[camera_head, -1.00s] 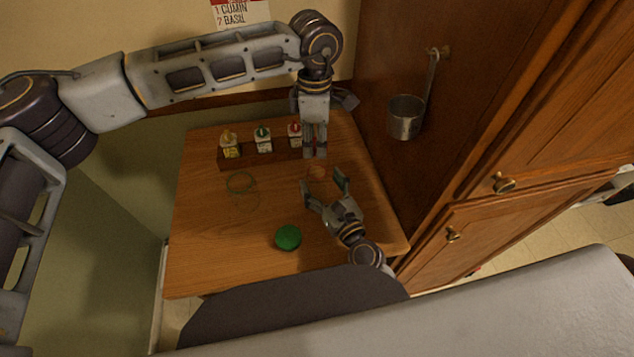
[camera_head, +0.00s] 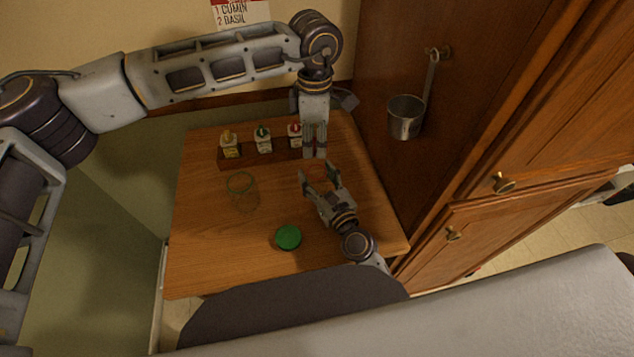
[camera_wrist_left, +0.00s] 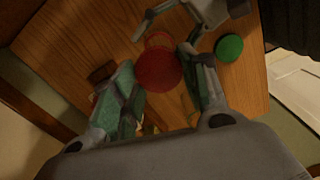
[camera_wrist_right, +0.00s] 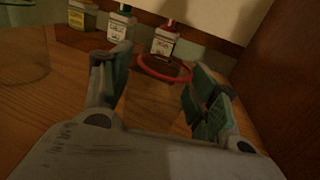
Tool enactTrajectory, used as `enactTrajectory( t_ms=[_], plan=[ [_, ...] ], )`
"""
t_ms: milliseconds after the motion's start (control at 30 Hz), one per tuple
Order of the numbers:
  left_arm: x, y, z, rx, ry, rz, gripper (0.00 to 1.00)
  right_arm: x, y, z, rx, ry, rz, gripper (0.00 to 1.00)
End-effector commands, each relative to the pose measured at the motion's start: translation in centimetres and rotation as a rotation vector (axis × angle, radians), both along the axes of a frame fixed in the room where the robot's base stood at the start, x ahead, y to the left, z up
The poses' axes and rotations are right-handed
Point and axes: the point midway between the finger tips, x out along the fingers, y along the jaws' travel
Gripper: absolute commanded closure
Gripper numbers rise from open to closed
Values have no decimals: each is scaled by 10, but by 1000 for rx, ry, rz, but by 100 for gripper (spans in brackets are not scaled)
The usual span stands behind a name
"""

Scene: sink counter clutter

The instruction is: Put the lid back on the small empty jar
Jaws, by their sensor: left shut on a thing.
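A small clear jar with a red rim (camera_wrist_right: 148,72) stands on the wooden counter; its body is hard to see. My right gripper (camera_head: 319,167) is low over the counter with its fingers spread, one to each side of the jar, and the jar lies near the fingertips. I cannot tell if they touch it. My left gripper (camera_head: 315,155) points down from above, shut on a round red lid (camera_wrist_left: 160,70). In the left wrist view the lid overlaps the jar's rim from above; the height between them is unclear. In the head view the fingers hide the lid.
A larger clear jar with a green rim (camera_head: 241,183) stands to the left. A green lid (camera_head: 288,237) lies nearer the front. Bottles with yellow, green and red caps stand in a wooden rack (camera_head: 280,154) at the back. A cabinet side (camera_head: 385,170) bounds the right.

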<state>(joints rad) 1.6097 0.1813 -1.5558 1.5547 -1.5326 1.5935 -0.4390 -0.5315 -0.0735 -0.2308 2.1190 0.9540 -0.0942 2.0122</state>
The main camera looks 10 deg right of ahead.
Motion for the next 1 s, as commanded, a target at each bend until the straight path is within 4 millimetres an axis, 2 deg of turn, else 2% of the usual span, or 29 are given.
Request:
enactTrajectory(
  t_ms=[33,367,567,1000],
  plan=[
    [0,0,0,0,0,0,64,0,0,0,0,0,0,52],
    [0,0,0,0,0,0,64,0,0,0,0,0,0,93],
    [0,0,-7,1,2,0,64,0,0,0,0,0,0,93],
    [0,-1,-46,2,6,0,64,0,0,0,0,0,0,93]
  ],
)
